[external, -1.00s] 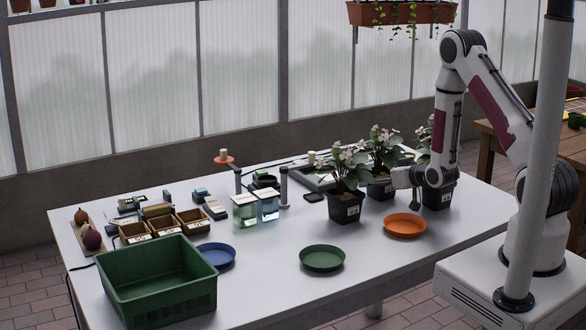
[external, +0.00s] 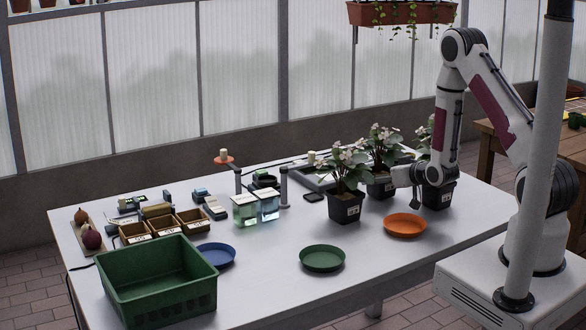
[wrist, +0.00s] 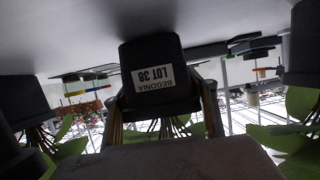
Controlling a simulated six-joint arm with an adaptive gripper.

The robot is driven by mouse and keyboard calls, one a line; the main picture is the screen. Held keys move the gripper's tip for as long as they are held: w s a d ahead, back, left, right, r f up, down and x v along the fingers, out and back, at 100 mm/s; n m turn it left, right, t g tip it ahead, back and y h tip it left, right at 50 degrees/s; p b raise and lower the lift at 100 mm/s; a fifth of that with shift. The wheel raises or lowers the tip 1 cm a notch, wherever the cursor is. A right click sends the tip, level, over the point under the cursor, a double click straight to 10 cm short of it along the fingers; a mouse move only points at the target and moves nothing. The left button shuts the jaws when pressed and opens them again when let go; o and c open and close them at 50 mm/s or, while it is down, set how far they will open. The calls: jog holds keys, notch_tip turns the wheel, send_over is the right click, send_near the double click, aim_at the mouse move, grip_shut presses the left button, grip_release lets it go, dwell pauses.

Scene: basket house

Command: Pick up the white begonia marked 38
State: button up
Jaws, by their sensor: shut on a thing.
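The begonia marked 38 stands in a black square pot (wrist: 158,60), upside down in the wrist view, with a white label reading "BEGONIA LOT 38". My gripper (wrist: 163,98) has a finger on each side of this pot and is shut on it. In the external view the gripper (external: 402,177) reaches left to the middle potted begonia (external: 379,188), which has pale flowers and stands on the table. The fingertips there are hard to make out.
Another potted begonia (external: 344,207) stands in front to the left, and one (external: 439,195) to the right, partly behind my arm. An orange saucer (external: 405,226), green saucer (external: 322,259), blue saucer (external: 216,255) and green crate (external: 155,283) lie on the table.

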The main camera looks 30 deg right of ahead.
jog(key=shift+r, duration=4.8)
